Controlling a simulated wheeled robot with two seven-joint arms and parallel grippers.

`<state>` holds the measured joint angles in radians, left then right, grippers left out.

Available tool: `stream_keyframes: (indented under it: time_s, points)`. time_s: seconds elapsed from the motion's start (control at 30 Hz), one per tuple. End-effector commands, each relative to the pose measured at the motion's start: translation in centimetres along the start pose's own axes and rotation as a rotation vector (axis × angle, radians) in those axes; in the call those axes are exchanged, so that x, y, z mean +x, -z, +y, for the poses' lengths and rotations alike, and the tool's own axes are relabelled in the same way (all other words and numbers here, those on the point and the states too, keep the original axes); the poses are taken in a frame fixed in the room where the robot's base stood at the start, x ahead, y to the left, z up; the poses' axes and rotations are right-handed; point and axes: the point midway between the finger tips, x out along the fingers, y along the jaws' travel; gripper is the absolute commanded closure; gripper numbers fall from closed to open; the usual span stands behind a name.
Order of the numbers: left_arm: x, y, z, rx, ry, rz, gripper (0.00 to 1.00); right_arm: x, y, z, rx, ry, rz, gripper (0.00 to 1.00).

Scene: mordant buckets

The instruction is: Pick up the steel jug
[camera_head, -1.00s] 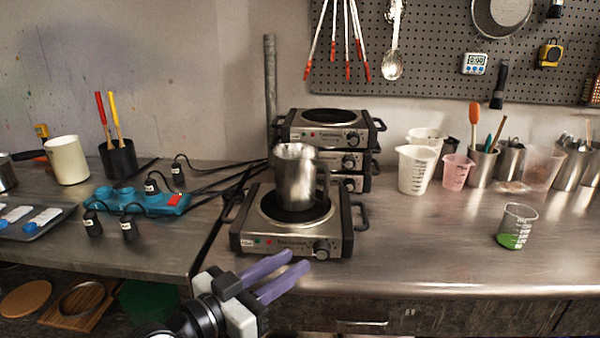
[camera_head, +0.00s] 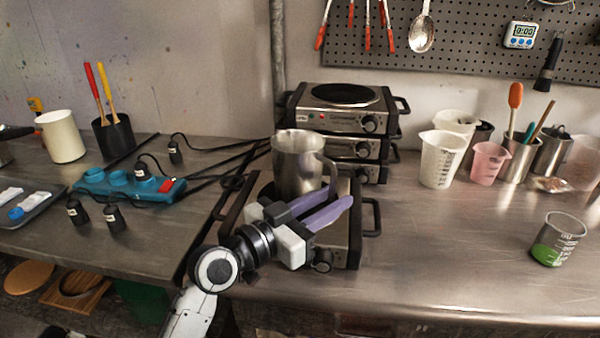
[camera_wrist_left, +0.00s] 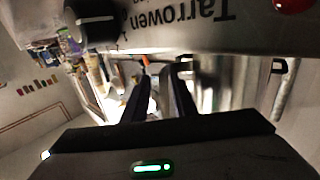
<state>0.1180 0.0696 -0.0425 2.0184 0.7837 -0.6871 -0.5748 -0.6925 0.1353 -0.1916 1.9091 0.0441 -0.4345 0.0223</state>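The steel jug (camera_head: 297,160) stands upright on the front hotplate (camera_head: 232,222), its handle (camera_head: 329,172) toward the right. My left gripper (camera_head: 337,199) comes in from the front left, with two purple fingers pointing right. It overlaps the jug's lower part and handle in the head view; I cannot tell if it touches. In the left wrist view the fingers (camera_wrist_left: 158,100) are apart with a gap between them, and a shiny steel surface (camera_wrist_left: 215,85), likely the jug, is just to their right. My right gripper is not in view.
Stacked hotplates (camera_head: 340,122) stand behind the jug. A blue power strip (camera_head: 125,183) with cords lies left. White beakers (camera_head: 440,160), a pink cup (camera_head: 488,163) and a beaker of green liquid (camera_head: 557,240) stand right. The steel counter (camera_head: 440,250) between is clear.

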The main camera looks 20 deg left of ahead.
Motion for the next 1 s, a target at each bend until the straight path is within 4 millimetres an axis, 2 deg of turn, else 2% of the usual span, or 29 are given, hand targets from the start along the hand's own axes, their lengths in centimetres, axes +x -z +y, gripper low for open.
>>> stream_keyframes:
  time_s: [0.17,0.33,0.57,0.6,0.73,1.0]
  points:
    - [2.7,1.4,-0.3,-0.005,0.000,0.004,0.75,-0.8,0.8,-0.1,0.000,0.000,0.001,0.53]
    - [4.4,1.0,-0.4,-0.002,0.001,0.000,0.75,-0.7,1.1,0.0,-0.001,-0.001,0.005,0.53]
    - [4.6,0.9,-0.4,-0.001,0.001,0.000,0.75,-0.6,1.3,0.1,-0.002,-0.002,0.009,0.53]
    - [4.6,0.9,-0.4,-0.001,0.001,0.000,0.77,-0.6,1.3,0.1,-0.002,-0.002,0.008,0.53]
    - [4.6,0.9,-0.4,-0.001,0.001,0.000,0.99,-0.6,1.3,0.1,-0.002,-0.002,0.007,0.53]
    - [4.6,0.9,-0.4,-0.001,0.002,0.000,1.00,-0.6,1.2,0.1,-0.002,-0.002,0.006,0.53]
